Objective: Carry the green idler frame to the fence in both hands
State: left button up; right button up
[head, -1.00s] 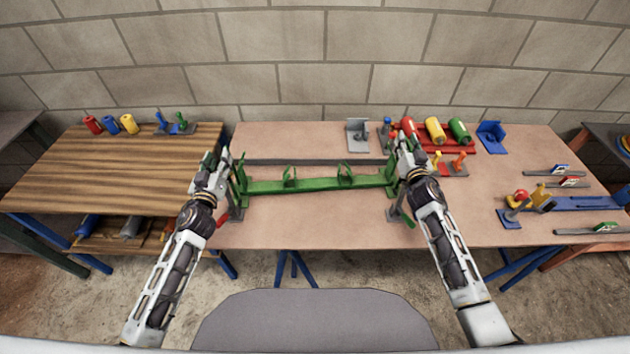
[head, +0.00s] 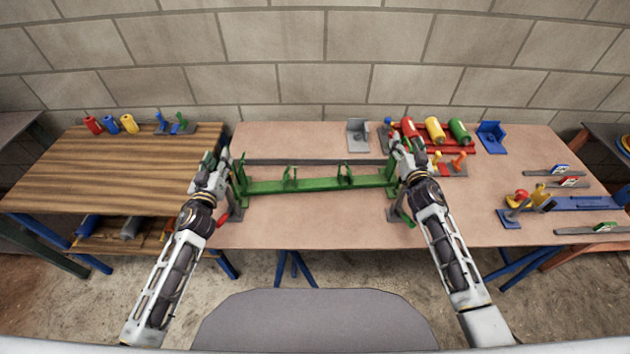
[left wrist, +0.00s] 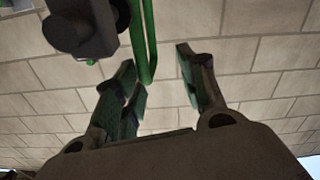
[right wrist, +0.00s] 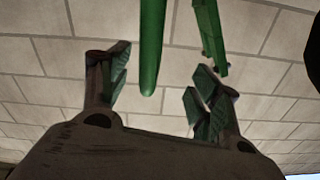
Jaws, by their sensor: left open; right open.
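The green idler frame (head: 315,186) lies across the middle of the light brown table, a long bar with uprights at both ends and two brackets between. A dark grey fence bar (head: 315,161) runs behind it. My left gripper (head: 222,160) is open at the frame's left end. In the left wrist view a green post (left wrist: 148,45) stands between its fingers (left wrist: 165,75), close to the left finger. My right gripper (head: 403,150) is open at the right end. In the right wrist view a green post (right wrist: 152,50) reaches between its fingers (right wrist: 160,75), apart from both.
Red, yellow and green rollers (head: 435,130) lie on a red rack at the back right, between grey (head: 358,136) and blue (head: 491,137) brackets. Blue and grey parts (head: 585,203) occupy the right side. A striped wooden table (head: 110,175) stands left. The table's front middle is clear.

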jog(key=s, duration=1.1)
jog(key=shift+s, duration=0.2)
dwell(0.4)
jog(key=shift+s, duration=0.15)
dwell(0.6)
